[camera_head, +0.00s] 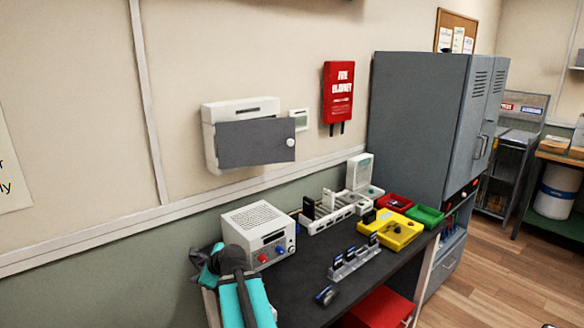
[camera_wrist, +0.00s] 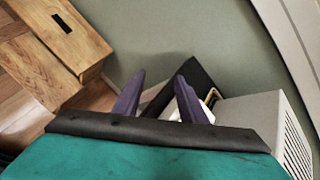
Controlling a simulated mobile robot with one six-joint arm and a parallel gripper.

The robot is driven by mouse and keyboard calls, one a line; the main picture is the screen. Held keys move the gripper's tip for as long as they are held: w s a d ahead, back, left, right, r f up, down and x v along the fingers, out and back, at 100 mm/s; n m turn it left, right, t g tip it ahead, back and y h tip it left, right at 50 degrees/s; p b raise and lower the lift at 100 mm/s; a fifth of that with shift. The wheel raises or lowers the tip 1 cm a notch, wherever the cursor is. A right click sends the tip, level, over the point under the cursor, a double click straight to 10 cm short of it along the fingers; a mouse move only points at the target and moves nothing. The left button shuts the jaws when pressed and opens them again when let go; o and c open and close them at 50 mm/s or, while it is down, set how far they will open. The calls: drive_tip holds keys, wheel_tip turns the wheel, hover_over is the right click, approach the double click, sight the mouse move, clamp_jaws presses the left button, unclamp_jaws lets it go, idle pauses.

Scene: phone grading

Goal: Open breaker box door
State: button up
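The breaker box (camera_head: 240,106) is a white case on the wall, left of centre in the head view. Its dark grey door (camera_head: 250,144) covers the lower front and has a round white knob (camera_head: 291,142) at its right end. The door's right end reaches past the case's edge; I cannot tell whether it is ajar. My gripper shows in the wrist view (camera_wrist: 160,82) with its two dark fingers apart and nothing held. In the head view my teal arm is at the bottom left, below and away from the box.
A white power supply (camera_head: 260,232) stands on the dark bench (camera_head: 300,300) below the box and also shows beside my fingers in the wrist view (camera_wrist: 250,112). A wooden stool (camera_wrist: 62,45) is at left there. A red fire-blanket case (camera_head: 338,90) hangs right of the box.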

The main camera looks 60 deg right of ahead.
drive_tip(key=s+d+r+m+t+h+b, duration=0.1)
drive_tip(key=s+d+r+m+h, duration=0.1)
drive_tip(key=s+d+r+m, duration=0.45)
drive_tip(key=s+d+r+m+t+h+b, duration=0.1)
drive_tip(key=s+d+r+h, duration=0.2)
drive_tip(key=d+r, duration=0.6)
drive_tip(key=s+d+r+m+t+h+b, duration=0.15)
drive_tip(key=s+d+r+m, duration=0.3)
drive_tip(key=r, duration=0.65)
drive_tip(key=s+d+r+m+h+b, duration=0.1)
drive_tip(key=s+d+r+h, duration=0.2)
drive_tip(key=s+r, duration=0.7)
drive_tip(key=shift+s+d+r+m+h, duration=0.3)
drive_tip(key=shift+s+d+h, duration=0.1)
drive_tip(key=shift+s+h, duration=0.25)
drive_tip(key=shift+w+d+p, duration=0.2)
drive_tip(key=shift+w+p, duration=0.05)
drive_tip(key=shift+p, duration=0.15)
drive_tip(key=p+x, duration=0.2)
drive_tip(key=p, duration=0.2)
drive_tip(key=shift+w+d+r, duration=0.15)
drive_tip(key=shift+w+d, duration=0.05)
drive_tip(key=shift+w, duration=0.05)
drive_tip(key=p+x, duration=0.2)
drive_tip(key=p, duration=0.6)
drive_tip(key=shift+w+d, duration=0.15)
